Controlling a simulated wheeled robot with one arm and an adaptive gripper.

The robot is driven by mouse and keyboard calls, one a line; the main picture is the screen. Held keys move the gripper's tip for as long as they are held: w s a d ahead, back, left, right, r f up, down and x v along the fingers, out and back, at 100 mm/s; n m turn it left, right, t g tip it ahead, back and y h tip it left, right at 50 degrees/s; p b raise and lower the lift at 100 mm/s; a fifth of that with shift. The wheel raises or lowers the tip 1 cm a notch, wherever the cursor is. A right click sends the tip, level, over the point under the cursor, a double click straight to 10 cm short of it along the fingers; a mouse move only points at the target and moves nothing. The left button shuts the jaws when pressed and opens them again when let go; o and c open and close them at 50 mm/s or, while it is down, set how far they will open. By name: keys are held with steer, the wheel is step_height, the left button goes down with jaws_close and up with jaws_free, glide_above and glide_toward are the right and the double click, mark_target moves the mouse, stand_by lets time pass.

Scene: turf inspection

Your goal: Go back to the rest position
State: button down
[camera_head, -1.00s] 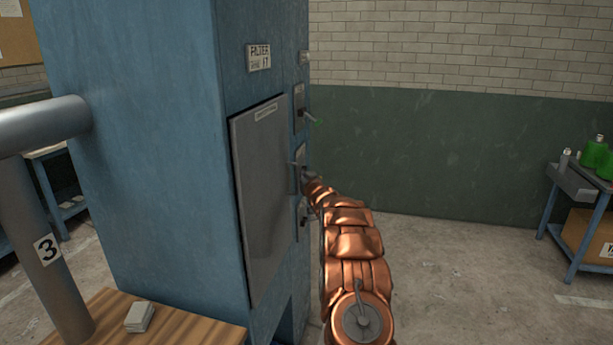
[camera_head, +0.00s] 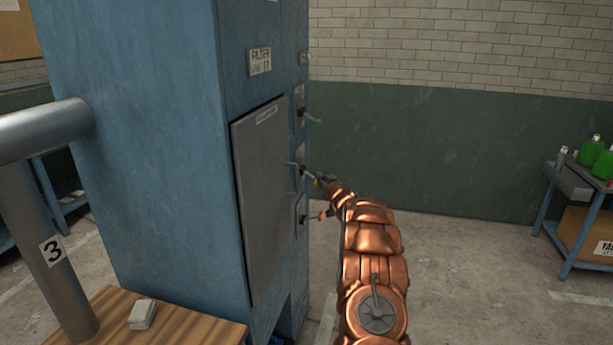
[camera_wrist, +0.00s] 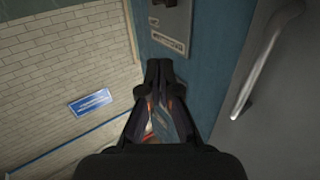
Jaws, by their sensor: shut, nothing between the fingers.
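My gripper (camera_head: 326,181) is at the end of my copper-coloured arm, to the right of the blue cabinet (camera_head: 150,130), close to the middle lever (camera_head: 308,174). I cannot tell from the head view whether it touches the lever. In the wrist view my gripper (camera_wrist: 159,68) has its fingertips together, with nothing held between them. The cabinet's blue side (camera_wrist: 205,75) and a plate (camera_wrist: 170,20) with a label lie beyond the fingertips. An upper lever (camera_head: 311,117) with a green tip and a lower lever (camera_head: 318,216) with an orange-red tip are on the same panel edge.
A grey door (camera_head: 262,200) with a handle (camera_wrist: 245,95) is on the cabinet. A wooden table (camera_head: 185,328) and a grey pipe (camera_head: 45,125) stand at left. A blue bench (camera_head: 560,230) with green bottles is at right. Floor between is clear.

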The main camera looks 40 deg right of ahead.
steer(key=shift+s+d+b, duration=0.95)
steer(key=shift+s+d, duration=0.95)
steer(key=shift+s, duration=1.1)
steer(key=s+a+r+g, duration=0.2)
steer(key=a, duration=0.5)
steer(key=s+a+r+m+g, duration=0.1)
steer(key=s+a+g, duration=0.15)
steer(key=a, duration=0.55)
steer(key=s+a+r+g, duration=0.1)
steer(key=a+r+g, duration=0.15)
steer(key=a, duration=0.45)
steer(key=s+a+f+n+g+y, duration=0.1)
steer(key=s+a+f+g+y, duration=0.2)
steer(key=s+a, duration=0.9)
steer(key=s+a+f+n+g, duration=0.15)
steer(key=s+a+g, duration=0.25)
steer(key=s+a, duration=0.85)
steer(key=s+a+f+n+g+y, duration=0.1)
steer(key=s+a, duration=0.4)
steer(key=s, duration=0.7)
steer(key=s+a+f+n+g+y, duration=0.1)
steer(key=s+a+g, duration=0.3)
steer(key=s, duration=0.7)
steer(key=shift+s+a+f+y, duration=0.35)
steer(key=shift+a+f, duration=0.45)
steer(key=shift+a, duration=0.2)
